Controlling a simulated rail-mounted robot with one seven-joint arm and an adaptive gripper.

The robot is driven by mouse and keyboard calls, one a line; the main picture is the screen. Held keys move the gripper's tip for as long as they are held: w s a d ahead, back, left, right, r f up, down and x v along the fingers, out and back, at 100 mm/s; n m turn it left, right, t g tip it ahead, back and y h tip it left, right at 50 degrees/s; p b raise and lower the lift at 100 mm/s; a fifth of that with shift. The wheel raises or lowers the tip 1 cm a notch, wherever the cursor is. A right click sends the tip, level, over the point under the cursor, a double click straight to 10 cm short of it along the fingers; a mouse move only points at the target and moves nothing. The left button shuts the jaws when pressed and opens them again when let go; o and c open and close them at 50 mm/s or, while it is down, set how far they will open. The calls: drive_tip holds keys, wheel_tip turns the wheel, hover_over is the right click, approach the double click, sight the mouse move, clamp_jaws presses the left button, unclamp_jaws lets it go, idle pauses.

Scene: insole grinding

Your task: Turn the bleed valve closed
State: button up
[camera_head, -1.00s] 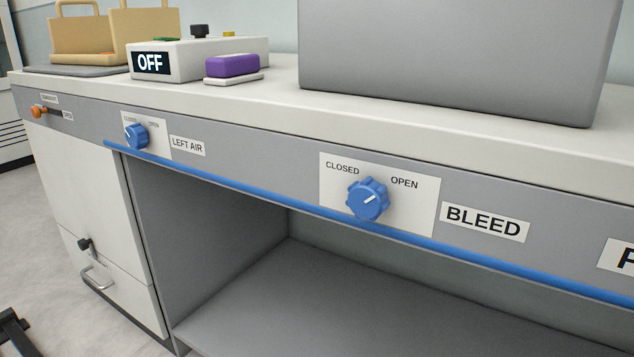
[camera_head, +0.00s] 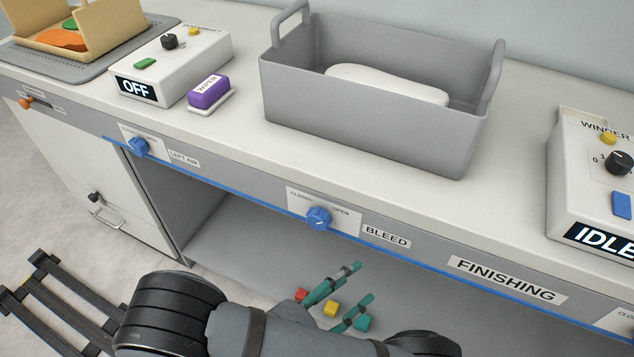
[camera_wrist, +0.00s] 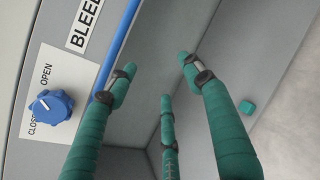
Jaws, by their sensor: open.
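The bleed valve is a blue lobed knob (camera_head: 318,218) on a white plate marked CLOSED at left and OPEN at right. It sits on the grey front panel, left of the BLEED label (camera_head: 387,236). In the wrist view the knob (camera_wrist: 51,107) is at the left; its white mark points up the panel and toward OPEN. My gripper (camera_head: 345,292) has green fingers with dark joints. It is open and empty, below and in front of the panel, apart from the knob. In the wrist view its fingers (camera_wrist: 155,82) are spread, to the right of the knob.
A blue rail (camera_head: 250,192) runs along the panel just below the knob. An open recess lies under it, with small red, yellow (camera_head: 331,309) and green blocks near my fingers. A similar LEFT AIR knob (camera_head: 138,146) is at left. A grey bin (camera_head: 365,128) stands on the counter.

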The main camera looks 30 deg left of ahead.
sight(315, 224)
drive_tip(key=s+a+r+n+t+y+p, duration=0.4)
drive_tip(key=s+a+r+n+y+p, duration=0.15)
drive_tip(key=s+a+r, duration=0.45)
drive_tip(key=shift+m, duration=0.25)
drive_tip(key=w, duration=0.8)
drive_tip(key=w+d+p, duration=0.1)
drive_tip(key=w, duration=0.3)
drive_tip(key=shift+w+r, duration=0.25)
drive_tip(key=c, duration=0.3)
drive_tip(key=c, duration=0.8)
drive_tip(key=shift+c, duration=0.2)
